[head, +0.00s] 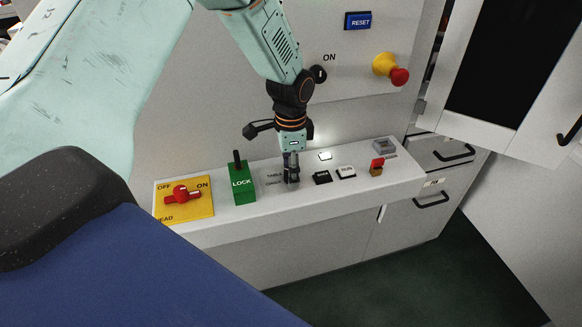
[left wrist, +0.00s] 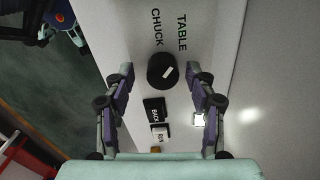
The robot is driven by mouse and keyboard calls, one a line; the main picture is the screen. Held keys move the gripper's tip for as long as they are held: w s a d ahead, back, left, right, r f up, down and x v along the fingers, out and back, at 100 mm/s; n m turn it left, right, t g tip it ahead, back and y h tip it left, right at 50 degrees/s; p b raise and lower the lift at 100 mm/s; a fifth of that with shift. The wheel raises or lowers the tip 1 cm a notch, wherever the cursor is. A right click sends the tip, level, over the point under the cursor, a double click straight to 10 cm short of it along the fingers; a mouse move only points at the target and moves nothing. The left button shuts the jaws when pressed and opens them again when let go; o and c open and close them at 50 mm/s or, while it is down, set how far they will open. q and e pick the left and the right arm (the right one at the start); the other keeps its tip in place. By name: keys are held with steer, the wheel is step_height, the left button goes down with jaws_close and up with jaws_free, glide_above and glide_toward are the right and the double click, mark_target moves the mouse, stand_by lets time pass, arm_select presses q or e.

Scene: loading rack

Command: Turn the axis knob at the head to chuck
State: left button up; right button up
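The axis knob (left wrist: 161,71) is a round black knob with a short white mark, on the pale panel in the left wrist view. The labels TABLE (left wrist: 182,32) and CHUCK (left wrist: 156,27) stand beside it. The white mark lies slanted; which label it points to I cannot tell. My left gripper (left wrist: 160,72) is open, with one finger on each side of the knob and gaps showing between. In the head view my left gripper (head: 291,178) points down over the ledge at these labels and hides most of the knob. My right gripper is not in view.
On the ledge, a green LOCK switch (head: 242,184) and a yellow plate with a red handle (head: 183,196) stand left. BACK (head: 322,177) and RUN (head: 346,172) buttons and a red-topped switch (head: 377,165) stand right. A red stop button (head: 398,76) juts from the wall above.

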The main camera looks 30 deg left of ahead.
arm_select(q)
steer(key=shift+w+a+f, duration=0.15)
steer(key=shift+w+f, duration=0.05)
steer(key=shift+w, duration=0.05)
steer(key=shift+c, duration=2.2)
steer(key=shift+s+r, duration=0.15)
steer(key=shift+s, duration=0.05)
steer(key=c, duration=0.7)
